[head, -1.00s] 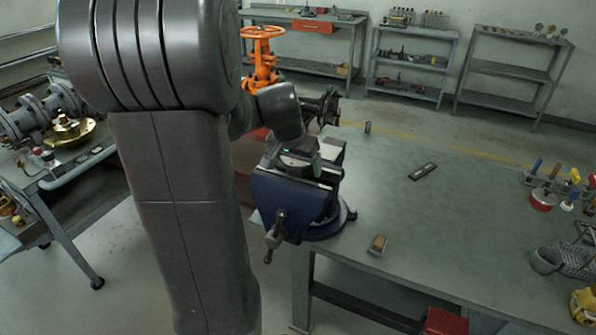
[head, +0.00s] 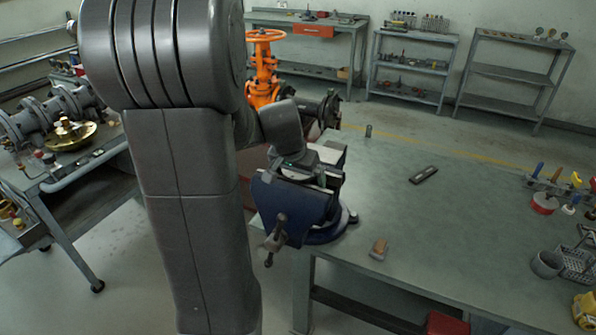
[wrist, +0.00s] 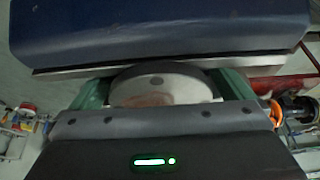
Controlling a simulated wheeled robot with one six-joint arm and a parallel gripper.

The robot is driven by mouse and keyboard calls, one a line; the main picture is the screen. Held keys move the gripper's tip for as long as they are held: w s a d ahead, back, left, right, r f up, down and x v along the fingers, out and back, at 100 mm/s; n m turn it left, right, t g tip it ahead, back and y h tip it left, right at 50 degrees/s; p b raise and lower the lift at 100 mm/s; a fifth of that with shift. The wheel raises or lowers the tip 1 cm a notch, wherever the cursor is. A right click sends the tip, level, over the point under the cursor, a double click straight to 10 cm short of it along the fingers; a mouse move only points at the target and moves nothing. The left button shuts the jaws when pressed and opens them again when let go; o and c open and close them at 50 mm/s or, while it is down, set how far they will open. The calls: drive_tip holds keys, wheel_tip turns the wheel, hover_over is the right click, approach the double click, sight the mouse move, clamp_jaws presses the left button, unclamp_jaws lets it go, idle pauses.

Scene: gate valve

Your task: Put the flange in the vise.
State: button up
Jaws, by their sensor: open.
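The blue vise (head: 292,207) is mounted at the near left corner of the workbench. My gripper (head: 305,172) is right at the top of the vise in the head view, largely hidden by my arm. In the wrist view the green fingers (wrist: 165,88) are apart. I cannot tell whether the vise jaws touch the flange.
The workbench top (head: 455,215) is mostly clear, with a small brown-topped block (head: 379,249) near the vise and a dark flat bar (head: 423,174) farther back. Tools stand at the right. An orange valve (head: 263,75) stands behind the vise.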

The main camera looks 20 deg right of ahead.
drive_tip(key=b+v, duration=0.1)
drive_tip(key=v, duration=1.1)
